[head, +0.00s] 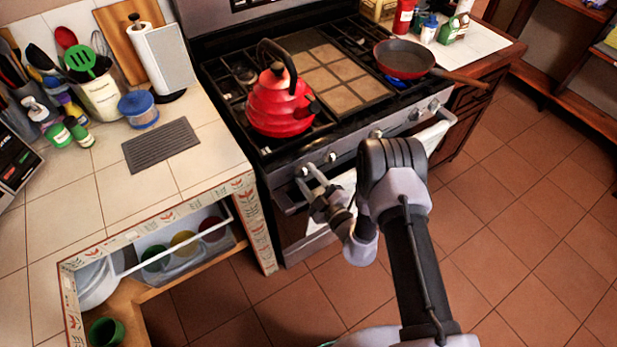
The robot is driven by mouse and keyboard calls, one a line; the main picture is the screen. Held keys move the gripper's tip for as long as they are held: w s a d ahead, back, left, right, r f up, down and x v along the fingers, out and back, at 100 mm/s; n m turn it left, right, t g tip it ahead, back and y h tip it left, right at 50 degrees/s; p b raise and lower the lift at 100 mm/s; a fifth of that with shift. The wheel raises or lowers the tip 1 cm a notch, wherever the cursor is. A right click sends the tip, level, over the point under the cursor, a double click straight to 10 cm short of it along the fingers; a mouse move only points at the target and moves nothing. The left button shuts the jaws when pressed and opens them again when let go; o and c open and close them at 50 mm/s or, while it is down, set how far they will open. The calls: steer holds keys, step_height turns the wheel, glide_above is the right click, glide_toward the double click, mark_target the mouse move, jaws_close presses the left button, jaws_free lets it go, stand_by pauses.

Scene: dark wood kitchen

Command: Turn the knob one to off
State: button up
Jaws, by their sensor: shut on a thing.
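The stove's front panel (352,146) carries a row of metal knobs. My gripper (307,177) is at the left end of this row, shut on the leftmost knob (303,170). The fingers partly hide this knob, so its turn angle cannot be read. A second knob (330,157) is close to the right of the fingers. More knobs are farther right, including one (414,115) near the panel's right end. No label shows which is knob one. A blue glow (396,83) shows at the burner beneath the frying pan (404,60).
A red kettle (281,104) stands on the stove's front left, above my gripper. A towel (432,134) hangs at the oven front. The tiled counter (205,172) edges the left side. The floor (520,230) at right is clear.

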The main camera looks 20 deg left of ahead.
steer(key=shift+f, duration=0.1)
steer(key=o, duration=1.4)
steer(key=shift+c, duration=0.2)
steer(key=shift+s+d, duration=0.1)
steer(key=p+v, duration=0.3)
steer(key=v, duration=1.4)
steer(key=shift+d, duration=0.1)
